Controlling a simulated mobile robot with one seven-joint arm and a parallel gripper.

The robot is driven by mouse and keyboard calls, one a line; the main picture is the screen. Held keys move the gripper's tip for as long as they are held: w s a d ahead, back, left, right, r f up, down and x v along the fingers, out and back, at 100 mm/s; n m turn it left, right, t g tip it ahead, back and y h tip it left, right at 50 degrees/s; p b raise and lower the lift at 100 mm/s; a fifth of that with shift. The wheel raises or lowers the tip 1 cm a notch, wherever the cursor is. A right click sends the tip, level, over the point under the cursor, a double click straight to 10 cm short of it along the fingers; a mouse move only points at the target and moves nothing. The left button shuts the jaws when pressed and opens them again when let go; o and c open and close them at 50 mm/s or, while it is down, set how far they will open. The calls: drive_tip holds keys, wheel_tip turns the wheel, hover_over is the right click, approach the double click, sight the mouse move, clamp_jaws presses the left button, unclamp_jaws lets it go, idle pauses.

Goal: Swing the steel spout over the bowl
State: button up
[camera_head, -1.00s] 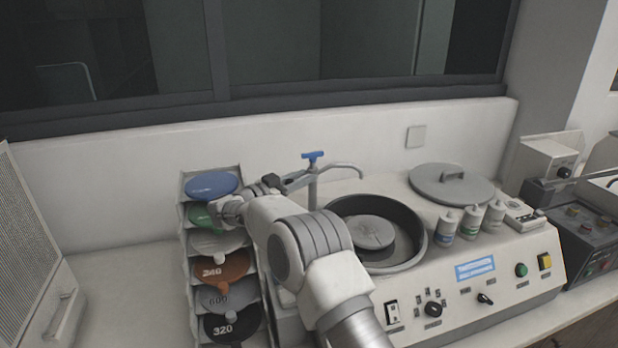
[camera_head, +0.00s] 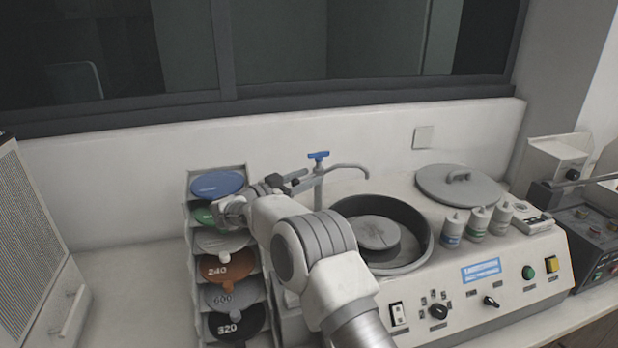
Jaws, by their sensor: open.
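The steel spout (camera_head: 345,168) is a thin curved pipe on an upright post with a blue handle (camera_head: 318,155) on top. The bowl is a round dark basin with a grey disc inside, set in the polishing machine. My gripper (camera_head: 306,178) reaches in from the left, with its fingers close to the post just below the blue handle. The jaws are open. I cannot tell whether a finger touches the post or spout. My arm hides the bowl's front left side and part of the machine.
A rack (camera_head: 193,262) of several coloured discs stands left of the machine, close to my wrist. A round grey lid (camera_head: 459,184) lies behind the bowl. Several small bottles (camera_head: 478,222) stand right of it. The wall and window frame are behind the spout.

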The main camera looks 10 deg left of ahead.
drive_tip(key=b+v, duration=0.2)
drive_tip(key=v, duration=1.4)
drive_tip(key=shift+s, duration=0.2)
drive_tip(key=shift+a, duration=0.1)
drive_tip(key=shift+c, duration=0.3)
